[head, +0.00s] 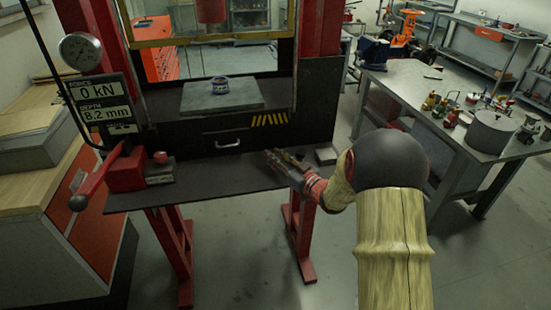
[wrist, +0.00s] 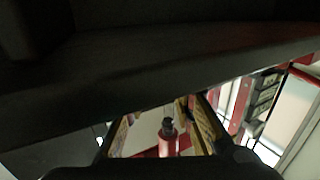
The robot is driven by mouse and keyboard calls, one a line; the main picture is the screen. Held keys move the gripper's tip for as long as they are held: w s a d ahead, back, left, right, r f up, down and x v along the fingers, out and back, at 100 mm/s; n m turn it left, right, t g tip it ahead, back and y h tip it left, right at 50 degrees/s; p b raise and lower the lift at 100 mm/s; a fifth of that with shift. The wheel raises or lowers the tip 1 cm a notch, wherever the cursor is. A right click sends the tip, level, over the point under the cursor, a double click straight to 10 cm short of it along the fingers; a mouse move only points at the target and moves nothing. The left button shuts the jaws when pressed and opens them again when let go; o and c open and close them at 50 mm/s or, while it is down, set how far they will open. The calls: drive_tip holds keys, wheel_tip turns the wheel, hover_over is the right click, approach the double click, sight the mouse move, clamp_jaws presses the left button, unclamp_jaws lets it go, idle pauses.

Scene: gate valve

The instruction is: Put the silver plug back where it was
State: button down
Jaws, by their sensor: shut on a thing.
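My gripper (head: 278,160) is over the front of the press's dark table, right of the drawer handle. In the wrist view my gripper (wrist: 165,118) shows its two fingers apart, pointing up into the picture. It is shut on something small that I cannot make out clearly. A dark-topped red part (wrist: 167,135) and a pale patch show between the fingers; I cannot tell their distance. I cannot pick out the silver plug for sure in either view.
A red pump with a long handle (head: 126,170) stands at the left of the dark table (head: 220,179). A red upright (head: 318,45) rises behind my gripper. A grey workbench (head: 440,135) with a pot and small items stands at the right. In the wrist view a dark slab fills the top.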

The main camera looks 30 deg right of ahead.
drive_tip(key=c, duration=1.5)
unclamp_jaws()
drive_tip(key=shift+f, duration=0.15)
